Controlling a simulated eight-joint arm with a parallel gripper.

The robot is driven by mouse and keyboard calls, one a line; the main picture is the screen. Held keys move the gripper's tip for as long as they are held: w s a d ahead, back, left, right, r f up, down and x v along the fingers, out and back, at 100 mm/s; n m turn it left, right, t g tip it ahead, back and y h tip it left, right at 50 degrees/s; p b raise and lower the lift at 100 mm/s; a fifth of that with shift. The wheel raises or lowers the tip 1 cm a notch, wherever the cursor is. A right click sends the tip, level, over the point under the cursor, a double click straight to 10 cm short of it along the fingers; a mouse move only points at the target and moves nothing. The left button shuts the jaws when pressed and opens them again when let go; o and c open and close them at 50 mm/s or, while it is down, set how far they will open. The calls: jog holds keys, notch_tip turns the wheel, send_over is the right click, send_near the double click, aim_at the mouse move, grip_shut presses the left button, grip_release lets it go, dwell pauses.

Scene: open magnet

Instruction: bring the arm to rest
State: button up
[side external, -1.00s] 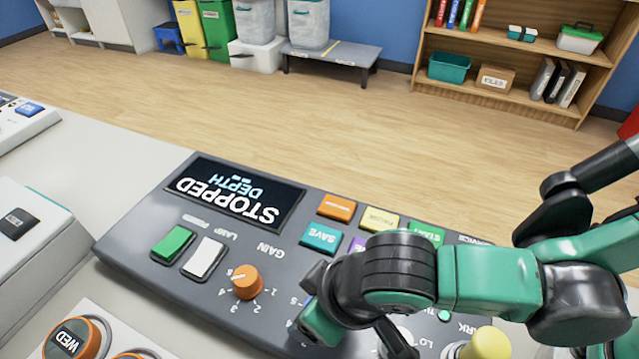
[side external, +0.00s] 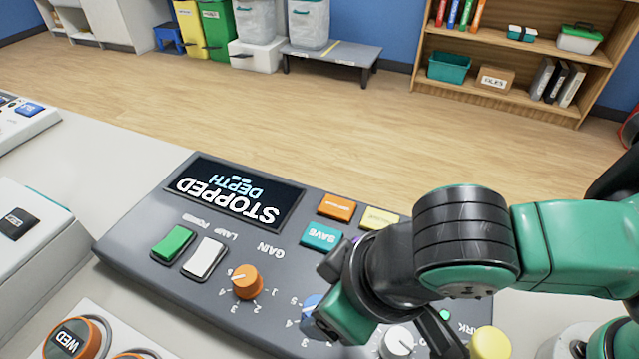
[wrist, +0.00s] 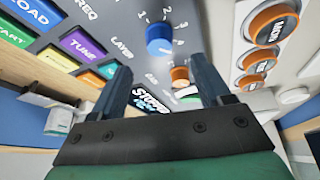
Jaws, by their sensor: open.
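My gripper (wrist: 163,82) is open in the wrist view, with two dark fingers apart and nothing held between them. In the side view my gripper (side external: 350,312) is above the right part of the grey console (side external: 135,230), and its fingertips are hard to make out. The console's screen (side external: 235,192) reads STOPPED and DEPTH. A blue knob (side external: 312,308) is partly covered by my gripper in the side view. In the wrist view the blue knob (wrist: 160,40) shows beyond the fingers. My arm hides part of the button rows.
A green switch (side external: 173,242), a white switch (side external: 205,255) and an orange gain knob (side external: 247,281) stand on the console. A yellow knob (side external: 490,343) is at the lower right. A panel with orange-rimmed buttons (side external: 72,341) lies at lower left. The wood floor behind is clear.

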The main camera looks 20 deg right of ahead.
jog(key=w+d, duration=0.2)
jog(key=d, duration=0.1)
jog(key=w+d+r+m, duration=0.1)
jog(key=w+d, duration=0.1)
jog(key=d, duration=0.1)
jog(key=w+d+r+m, duration=0.1)
jog(key=w+d, duration=0.1)
jog(key=d, duration=0.2)
jog(key=shift+w+t, duration=0.15)
jog(key=shift+t, duration=0.25)
jog(key=w+d+r+m+t+h, duration=0.1)
jog(key=d+m, duration=0.3)
jog(key=d, duration=1.1)
jog(key=shift+w+d+r+t+h, duration=0.2)
jog(key=shift+r+t+h, duration=0.15)
jog(key=shift+t+h, duration=0.2)
jog(key=shift+a, duration=0.1)
